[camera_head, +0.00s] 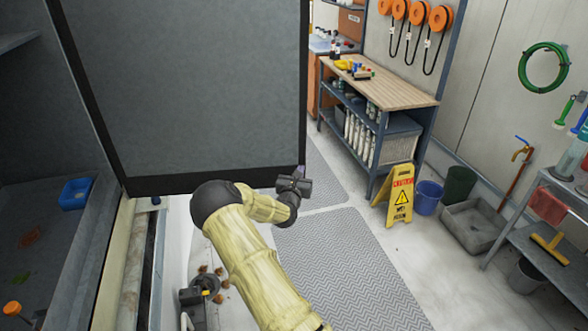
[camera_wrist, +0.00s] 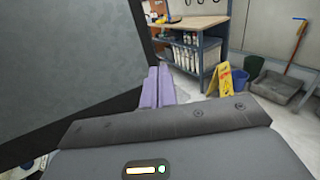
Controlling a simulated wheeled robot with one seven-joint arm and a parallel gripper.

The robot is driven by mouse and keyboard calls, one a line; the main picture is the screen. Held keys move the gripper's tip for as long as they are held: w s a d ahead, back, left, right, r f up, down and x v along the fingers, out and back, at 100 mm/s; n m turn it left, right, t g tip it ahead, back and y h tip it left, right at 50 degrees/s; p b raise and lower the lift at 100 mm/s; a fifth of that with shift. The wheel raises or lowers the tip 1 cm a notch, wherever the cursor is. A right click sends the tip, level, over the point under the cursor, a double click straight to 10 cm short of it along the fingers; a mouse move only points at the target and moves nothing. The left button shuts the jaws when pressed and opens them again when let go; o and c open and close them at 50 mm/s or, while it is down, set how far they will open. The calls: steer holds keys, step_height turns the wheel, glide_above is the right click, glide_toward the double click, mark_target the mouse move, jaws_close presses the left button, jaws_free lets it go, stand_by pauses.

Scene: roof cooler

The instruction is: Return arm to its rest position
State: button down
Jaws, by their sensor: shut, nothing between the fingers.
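My gripper (camera_head: 299,173) is at the end of my yellow arm, near the middle of the head view. It is just beside the lower right corner of a large dark grey panel (camera_head: 200,80). I cannot tell whether it touches the panel's edge. In the wrist view, the two purple-grey fingers of my gripper (camera_wrist: 159,85) lie side by side, closed, with nothing between them. The panel (camera_wrist: 65,60) fills the left of the wrist view. My arm is stretched forward over the floor, bent at the dark joint.
A workbench (camera_head: 395,82) stands beyond the gripper. A yellow wet-floor sign (camera_head: 399,197), blue bucket (camera_head: 427,197) and grey floor sink (camera_head: 473,226) are to the right. A blue tray (camera_head: 75,194) sits at left. Grey mats (camera_head: 350,265) cover open floor.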

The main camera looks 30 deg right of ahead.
steer(key=s+d+r+m+g+h, duration=0.1)
steer(key=s+d+m+g+h, duration=0.1)
steer(key=s+m+g, duration=0.25)
steer(key=s+d+r+m+g+h, duration=0.1)
steer(key=s+d+r+m+g, duration=0.15)
steer(key=s+m, duration=0.3)
steer(key=s+a+f+m+g+y, duration=0.1)
steer(key=s+a+m+g+y, duration=0.15)
steer(key=s+m, duration=0.2)
steer(key=s+a+f+m+g+y, duration=0.1)
steer(key=s+a+m+g, duration=0.2)
steer(key=s, duration=0.3)
steer(key=s+a+r+m+y, duration=0.1)
steer(key=s+a+m+y, duration=0.2)
steer(key=s+a, duration=0.2)
steer(key=s+a+r+m+t+y, duration=0.1)
steer(key=s+a+m+y, duration=0.3)
steer(key=a, duration=0.7)
steer(key=s+a+r+m+y, duration=0.2)
steer(key=s+a+m+y, duration=0.1)
steer(key=s+a, duration=0.3)
steer(key=a+y, duration=0.1)
steer(key=a, duration=0.1)
steer(key=shift+a+r, duration=0.3)
steer(key=shift+r, duration=0.05)
steer(key=shift+d+t, duration=0.1)
steer(key=shift+t, duration=0.15)
